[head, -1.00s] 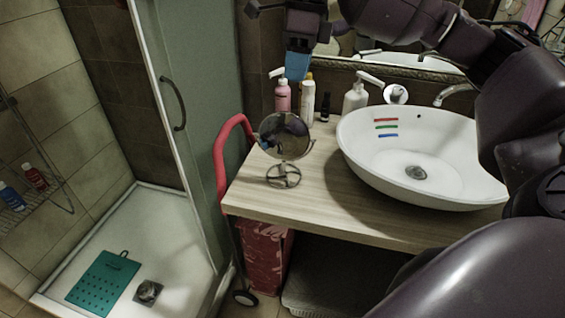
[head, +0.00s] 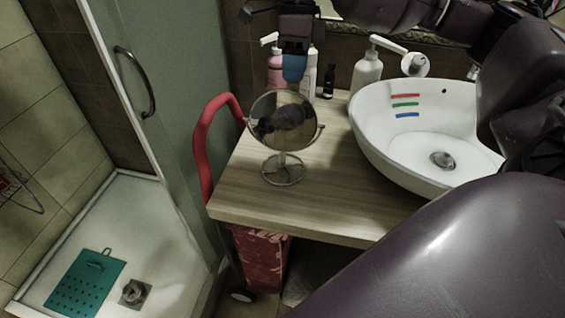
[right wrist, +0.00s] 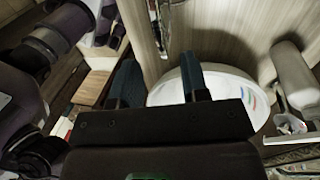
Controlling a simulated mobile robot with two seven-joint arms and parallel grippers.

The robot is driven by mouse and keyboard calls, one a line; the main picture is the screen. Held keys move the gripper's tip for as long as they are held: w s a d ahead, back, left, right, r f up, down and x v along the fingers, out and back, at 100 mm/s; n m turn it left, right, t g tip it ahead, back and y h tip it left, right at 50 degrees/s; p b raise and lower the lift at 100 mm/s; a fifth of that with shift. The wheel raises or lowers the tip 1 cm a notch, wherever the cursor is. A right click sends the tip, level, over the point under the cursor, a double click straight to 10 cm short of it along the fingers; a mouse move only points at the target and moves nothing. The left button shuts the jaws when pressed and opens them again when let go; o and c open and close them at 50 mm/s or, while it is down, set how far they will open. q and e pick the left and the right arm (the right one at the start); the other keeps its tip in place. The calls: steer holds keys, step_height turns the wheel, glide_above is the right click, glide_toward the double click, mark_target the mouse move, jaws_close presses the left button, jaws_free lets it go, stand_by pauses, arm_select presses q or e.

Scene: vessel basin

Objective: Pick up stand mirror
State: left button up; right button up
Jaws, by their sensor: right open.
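The stand mirror (head: 283,118) is a round metal-framed mirror on a wire base. It stands upright on the wooden counter (head: 330,205), near its left end, in the head view. My right gripper (head: 293,70) hangs just above and behind the mirror's top rim, apart from it as far as I can tell. In the right wrist view its two blue fingers (right wrist: 160,65) are spread with nothing between them. A thin metallic shape at the top of that view may be the mirror edge-on, but I cannot be sure. My left gripper is not in view.
The white basin (head: 370,140) is right of the mirror. A pink bottle (head: 275,68), a small dark bottle (head: 328,80) and a white dispenser (head: 367,75) stand behind. A red handle (head: 203,140) rises by the counter's left edge. The counter front is clear.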

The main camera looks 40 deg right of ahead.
mark_target(290, 116)
steer(key=x, duration=0.8)
steer(key=shift+w+a+f, duration=0.15)
steer(key=shift+w, duration=0.05)
steer(key=shift+c, duration=0.4)
jaws_close()
